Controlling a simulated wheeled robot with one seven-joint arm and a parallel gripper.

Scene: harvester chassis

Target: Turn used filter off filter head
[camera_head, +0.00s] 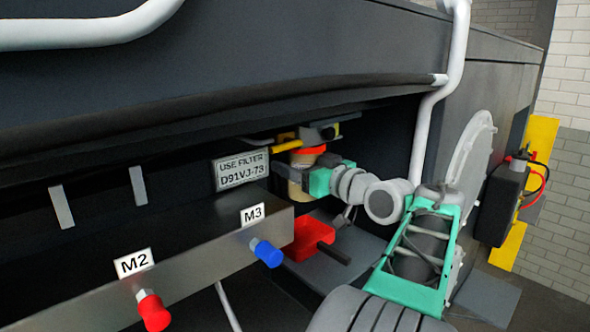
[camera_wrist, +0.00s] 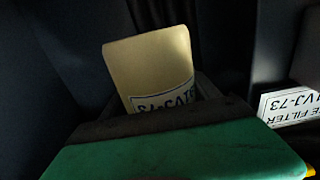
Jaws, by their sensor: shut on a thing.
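The used filter (camera_head: 300,183) is a cream-tan cylinder with an orange-red top band, hanging upright under the grey filter head (camera_head: 319,132) in the chassis recess. In the wrist view its cream body (camera_wrist: 150,65) carries a white label, partly hidden by my gripper. My gripper (camera_head: 299,176), green and dark grey, reaches in from the right and is shut around the filter body. In the wrist view the green and dark gripper body (camera_wrist: 160,135) fills the lower part. The filter's top joint with the head is partly hidden in the head view.
A sign (camera_head: 241,171) reading "USE FILTER D91VJ-73" is left of the filter. A red tray (camera_head: 309,238) lies below it. A metal beam (camera_head: 190,255) carries a blue M3 cap (camera_head: 267,253) and a red M2 cap (camera_head: 153,312). A white pipe (camera_head: 432,110) runs down at right.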

